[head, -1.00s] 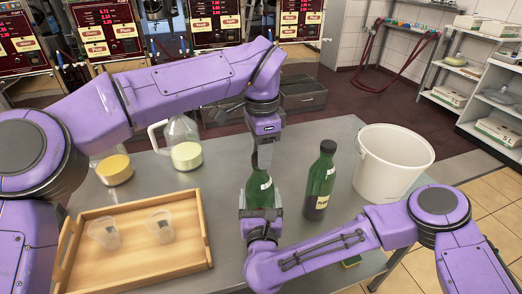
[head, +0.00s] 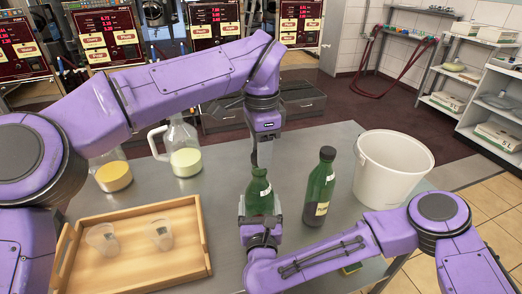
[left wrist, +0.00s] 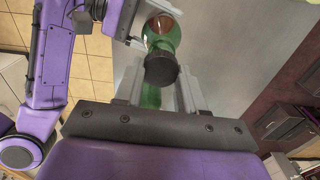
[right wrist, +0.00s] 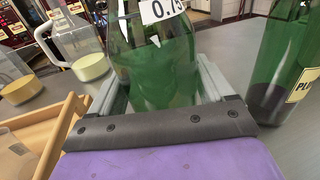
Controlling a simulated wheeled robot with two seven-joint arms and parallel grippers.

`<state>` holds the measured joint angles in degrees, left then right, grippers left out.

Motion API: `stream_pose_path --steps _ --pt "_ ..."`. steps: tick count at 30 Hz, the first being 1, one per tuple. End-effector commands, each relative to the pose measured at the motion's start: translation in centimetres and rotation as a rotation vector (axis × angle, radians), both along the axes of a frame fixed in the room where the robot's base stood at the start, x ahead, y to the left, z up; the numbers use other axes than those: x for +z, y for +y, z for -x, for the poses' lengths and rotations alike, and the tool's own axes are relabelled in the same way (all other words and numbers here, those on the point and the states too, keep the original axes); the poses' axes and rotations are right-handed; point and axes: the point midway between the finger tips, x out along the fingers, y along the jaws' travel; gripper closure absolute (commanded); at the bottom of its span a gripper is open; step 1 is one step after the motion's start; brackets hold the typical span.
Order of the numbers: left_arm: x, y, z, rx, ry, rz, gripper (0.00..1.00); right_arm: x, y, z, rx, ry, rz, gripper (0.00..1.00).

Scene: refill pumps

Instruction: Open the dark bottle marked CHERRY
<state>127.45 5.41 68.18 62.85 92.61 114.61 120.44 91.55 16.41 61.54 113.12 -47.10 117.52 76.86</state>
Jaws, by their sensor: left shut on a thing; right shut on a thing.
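A dark green bottle (head: 259,199) stands upright in my right gripper (head: 261,212), whose fingers are shut around its body. In the right wrist view this bottle (right wrist: 155,65) fills the space between the fingers and shows a white 0,75 tag. Its name label is not visible. My left gripper (head: 263,160) is directly above it, pointing down, shut on its dark cap. In the left wrist view the cap (left wrist: 160,69) sits between the fingers, with green glass beyond it. I cannot tell whether the cap is still seated on the neck.
A second green bottle (head: 319,188), with a label starting PLU, stands close on the right. A white bucket (head: 392,165) is farther right. A wooden tray (head: 205,233) with two clear cups is at left. Two jugs stand behind it, one the glass jug (head: 184,146).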

Motion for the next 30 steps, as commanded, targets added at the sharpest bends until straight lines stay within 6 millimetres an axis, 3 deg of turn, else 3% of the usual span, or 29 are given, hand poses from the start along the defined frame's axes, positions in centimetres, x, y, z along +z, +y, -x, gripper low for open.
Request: stream_pose_path --steps 3,10,17,18,19,20,26,30 --pt "0.3 0.0 0.0 0.000 -0.002 -0.001 0.97 -0.3 -0.1 0.0 -0.003 0.006 0.003 1.00" --pt "3.5 0.0 0.0 0.001 -0.004 -0.001 0.97 -0.3 -0.1 0.0 -0.003 0.006 0.003 1.00" --pt "4.0 0.0 0.0 0.001 -0.001 -0.001 0.97 -0.3 -0.1 0.0 -0.003 0.006 0.003 1.00" --pt "4.0 0.0 0.0 0.001 -0.001 0.000 0.97 -0.3 -0.1 0.0 -0.003 0.006 0.003 0.15" --pt "4.0 0.0 0.0 0.001 -0.001 0.000 0.97 -0.3 -0.1 0.0 -0.003 0.005 0.003 0.06" --pt "4.0 0.0 0.0 0.001 0.000 0.000 0.97 -0.3 -0.1 0.0 -0.003 0.005 0.002 0.00" --pt "3.9 0.0 0.0 0.001 0.000 0.000 0.97 -0.2 -0.1 0.0 -0.001 0.002 0.001 0.00" --pt "3.4 0.0 0.0 0.001 0.000 0.000 0.97 -0.3 0.0 1.3 0.003 0.000 -0.001 0.00"
